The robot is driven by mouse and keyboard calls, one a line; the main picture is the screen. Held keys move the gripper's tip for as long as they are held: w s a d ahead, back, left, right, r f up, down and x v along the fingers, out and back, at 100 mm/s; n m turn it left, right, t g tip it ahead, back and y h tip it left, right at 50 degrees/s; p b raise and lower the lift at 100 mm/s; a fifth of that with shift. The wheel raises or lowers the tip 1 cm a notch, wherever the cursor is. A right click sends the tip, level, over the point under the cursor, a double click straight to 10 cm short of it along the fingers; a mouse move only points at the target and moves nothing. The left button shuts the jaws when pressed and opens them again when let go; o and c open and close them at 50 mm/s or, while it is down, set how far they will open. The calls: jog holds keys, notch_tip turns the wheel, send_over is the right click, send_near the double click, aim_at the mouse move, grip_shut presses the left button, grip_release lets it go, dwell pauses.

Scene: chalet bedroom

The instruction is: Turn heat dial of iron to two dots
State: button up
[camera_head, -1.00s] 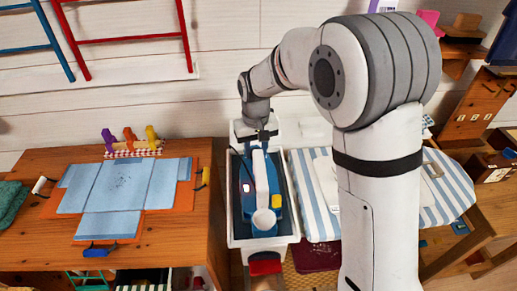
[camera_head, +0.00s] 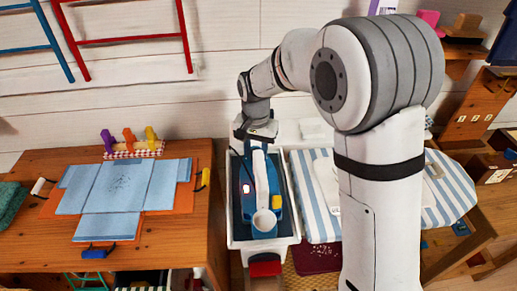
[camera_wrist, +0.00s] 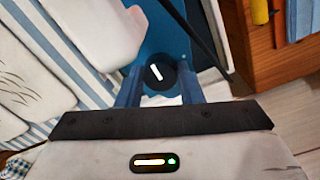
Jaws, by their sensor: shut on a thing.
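The iron (camera_head: 262,190), white and blue with a round white end toward me, stands in a white-rimmed tray (camera_head: 234,238). In the wrist view its heat dial (camera_wrist: 158,77) is a small black disc with a white pointer line, set on a blue surface. My gripper (camera_wrist: 159,86) has its two blue fingers on either side of the dial and is shut on it. In the head view my gripper (camera_head: 256,140) is at the iron's far end and hides the dial. No dot marks can be made out.
A dark cord (camera_wrist: 205,38) runs close beside the dial. A wooden table (camera_head: 150,250) with blue cloth (camera_head: 120,200) stands to the left. A striped ironing board (camera_head: 315,215) lies to the right. The wall is close behind.

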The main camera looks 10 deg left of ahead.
dwell(0.4)
jog(key=o, duration=1)
jog(key=shift+c, duration=0.2)
notch_tip(320, 180, up, 8)
jog(key=shift+f, duration=0.1)
jog(key=shift+d, duration=0.1)
jog(key=s+d+r+t, duration=0.1)
jog(key=s+d+r, duration=0.15)
jog(key=d, duration=0.45)
jog(key=s+d+r, duration=0.1)
jog(key=s+d, duration=0.3)
jog(key=d, duration=0.3)
jog(key=s+d+f+n+t, duration=0.1)
jog(key=s+d+f, duration=0.1)
jog(key=s+d, duration=0.9)
jog(key=s, duration=0.2)
jog(key=shift+s+n+t, duration=0.3)
jog(key=shift+s, duration=0.05)
